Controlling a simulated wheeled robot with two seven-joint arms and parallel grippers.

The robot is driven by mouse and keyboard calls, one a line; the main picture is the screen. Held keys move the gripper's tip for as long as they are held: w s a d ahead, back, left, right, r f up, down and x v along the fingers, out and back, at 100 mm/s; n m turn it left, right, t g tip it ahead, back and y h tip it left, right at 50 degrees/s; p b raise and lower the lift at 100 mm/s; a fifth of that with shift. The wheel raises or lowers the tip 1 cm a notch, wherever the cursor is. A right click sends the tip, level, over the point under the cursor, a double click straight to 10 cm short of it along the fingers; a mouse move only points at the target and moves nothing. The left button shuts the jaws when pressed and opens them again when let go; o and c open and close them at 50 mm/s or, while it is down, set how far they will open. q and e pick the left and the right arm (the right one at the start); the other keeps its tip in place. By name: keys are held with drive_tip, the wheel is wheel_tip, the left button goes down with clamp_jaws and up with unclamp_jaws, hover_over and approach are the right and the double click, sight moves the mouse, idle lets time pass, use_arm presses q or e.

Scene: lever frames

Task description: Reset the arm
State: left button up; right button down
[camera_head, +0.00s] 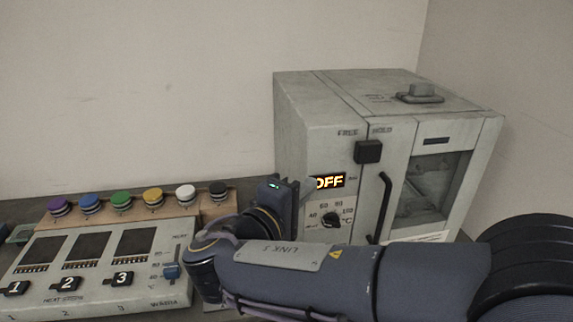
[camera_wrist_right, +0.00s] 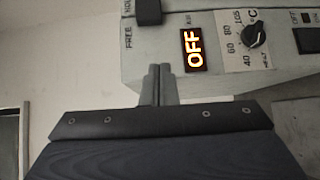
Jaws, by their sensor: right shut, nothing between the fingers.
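My right gripper (camera_head: 304,188) is shut and empty in the head view, at the end of the arm that comes in from the right. Its closed fingers (camera_wrist_right: 159,85) also show in the right wrist view, close to the front of the grey oven-like machine (camera_head: 317,95); I cannot tell whether they touch it. The machine's display (camera_head: 329,181) reads OFF, and it also shows in the right wrist view (camera_wrist_right: 194,49). My left gripper is not in view.
A black FREE/HOLD block (camera_head: 368,151), a dial (camera_head: 331,219) and a black door handle (camera_head: 384,205) are on the machine's front. A control panel (camera_head: 150,291) with several switches stands at left. Several coloured knobs, one green (camera_head: 121,200), line the wooden strip behind it.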

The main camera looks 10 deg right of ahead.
drive_tip(key=s+d+f+m+g+y, duration=0.1)
drive_tip(key=s+d+f+g+y, duration=0.15)
drive_tip(key=d+f, duration=0.3)
drive_tip(key=s+d+f+m+g+y, duration=0.1)
drive_tip(key=d+f+g, duration=0.3)
drive_tip(key=d, duration=0.3)
drive_tip(key=s+d+f+m+g+y, duration=0.25)
drive_tip(key=s+d+f+y, duration=0.2)
drive_tip(key=s+f, duration=0.35)
drive_tip(key=s+a+f+m+t+y, duration=0.1)
drive_tip(key=s+a+m+t+y, duration=0.1)
drive_tip(key=s+a+m+y, duration=0.4)
drive_tip(key=s+a+y, duration=0.1)
drive_tip(key=s+y, duration=0.1)
drive_tip(key=s, duration=0.1)
drive_tip(key=shift+s+m, duration=0.25)
drive_tip(key=shift+m, duration=0.1)
